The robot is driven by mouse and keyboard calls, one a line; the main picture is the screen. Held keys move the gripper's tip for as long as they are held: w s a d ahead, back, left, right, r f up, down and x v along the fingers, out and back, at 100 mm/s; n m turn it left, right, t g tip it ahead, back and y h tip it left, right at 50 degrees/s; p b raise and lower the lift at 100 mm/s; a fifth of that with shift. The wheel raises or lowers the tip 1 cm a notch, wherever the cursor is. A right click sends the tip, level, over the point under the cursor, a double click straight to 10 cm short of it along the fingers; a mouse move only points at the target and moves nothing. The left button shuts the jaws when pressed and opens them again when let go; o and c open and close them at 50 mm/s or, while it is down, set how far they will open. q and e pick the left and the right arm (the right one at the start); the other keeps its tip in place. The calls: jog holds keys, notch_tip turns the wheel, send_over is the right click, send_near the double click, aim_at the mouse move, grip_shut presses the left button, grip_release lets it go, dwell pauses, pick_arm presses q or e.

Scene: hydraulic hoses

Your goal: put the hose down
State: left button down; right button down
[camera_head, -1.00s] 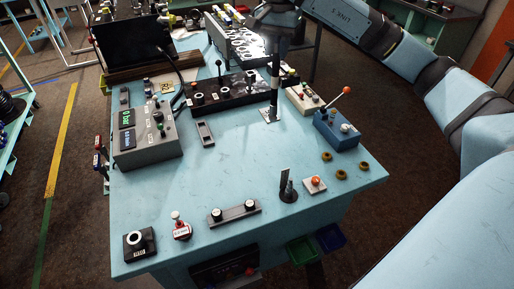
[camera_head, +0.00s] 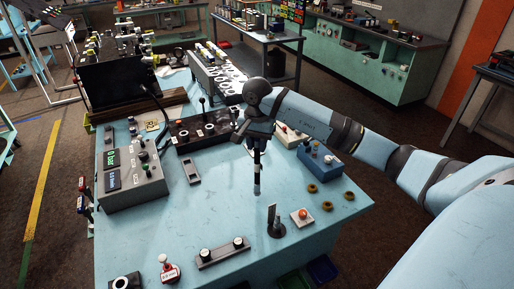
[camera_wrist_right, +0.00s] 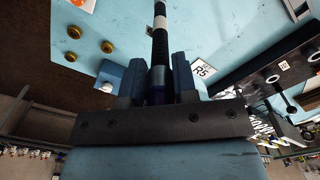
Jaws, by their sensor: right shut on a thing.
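My right gripper (camera_head: 257,143) is over the middle of the light-blue table (camera_head: 215,215) and is shut on a black hose (camera_head: 257,173). The hose hangs upright below the gripper, with a pale band near its lower end. I cannot tell whether that end touches the table. In the right wrist view the hose (camera_wrist_right: 160,45) runs between the two fingers of the gripper (camera_wrist_right: 158,86) and shows a white band. My left gripper is not in view.
A grey control box (camera_head: 132,175) stands left, a black valve block (camera_head: 197,132) behind. A blue lever box (camera_head: 320,158) and several brass rings (camera_head: 324,196) are right. A black upright stand (camera_head: 275,222) and an orange-button box (camera_head: 302,217) are near the front.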

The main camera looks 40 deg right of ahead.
aim_at(257, 167)
jog(key=shift+f, duration=1.15)
jog(key=shift+f, duration=0.2)
jog(key=c, duration=0.9)
grip_release()
